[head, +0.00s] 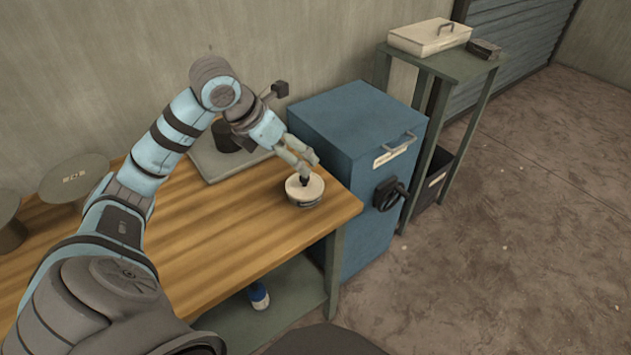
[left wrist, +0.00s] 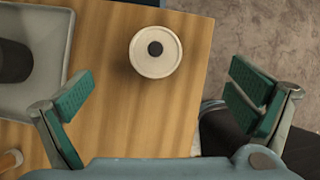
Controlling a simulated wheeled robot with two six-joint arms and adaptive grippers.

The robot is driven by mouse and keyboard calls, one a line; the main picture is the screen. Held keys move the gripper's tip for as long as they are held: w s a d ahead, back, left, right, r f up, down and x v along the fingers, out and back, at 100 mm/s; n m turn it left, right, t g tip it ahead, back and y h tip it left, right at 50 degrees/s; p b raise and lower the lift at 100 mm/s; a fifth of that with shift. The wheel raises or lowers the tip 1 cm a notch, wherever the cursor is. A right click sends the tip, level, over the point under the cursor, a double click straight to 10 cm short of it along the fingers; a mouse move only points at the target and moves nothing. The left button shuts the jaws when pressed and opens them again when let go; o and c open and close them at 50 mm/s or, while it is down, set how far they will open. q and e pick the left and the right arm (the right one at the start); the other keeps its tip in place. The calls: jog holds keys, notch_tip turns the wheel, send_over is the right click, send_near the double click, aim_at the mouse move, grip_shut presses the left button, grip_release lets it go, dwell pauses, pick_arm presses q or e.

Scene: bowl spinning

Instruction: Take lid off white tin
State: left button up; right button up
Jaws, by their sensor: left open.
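The white tin (head: 302,199) stands upright on the wooden table near its right end. Its round white lid (head: 296,186) with a dark knob sits on top. In the left wrist view the lid (left wrist: 156,65) is seen from above, ahead of the fingers and roughly midway between them. My left gripper (head: 304,162) is just above the tin in the head view. In the left wrist view the left gripper (left wrist: 160,105) is wide open and empty, its green pads apart from the lid. My right gripper is in neither view.
A grey tray (head: 205,168) with a dark round object (left wrist: 14,60) in it lies left of the tin. A blue cabinet (head: 350,120) with a handle and knob stands against the table's right end. The wooden table top (head: 215,225) is clear in front.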

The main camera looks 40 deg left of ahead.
pick_arm(q)
send_near(304, 179)
jog(key=shift+x, duration=1.15)
jog(key=x, duration=0.2)
jog(key=b+x, duration=0.1)
jog(key=x, duration=0.4)
jog(key=shift+w+a+f, duration=0.2)
jog(key=shift+w+a, duration=0.05)
jog(key=shift+w, duration=0.05)
jog(key=shift+w+f, duration=0.25)
jog(key=shift+f, duration=0.1)
jog(key=c, duration=0.8)
jog(key=shift+s+d+r, duration=0.1)
jog(key=shift+s+d, duration=0.05)
jog(key=shift+s, duration=0.05)
jog(key=c, duration=0.9)
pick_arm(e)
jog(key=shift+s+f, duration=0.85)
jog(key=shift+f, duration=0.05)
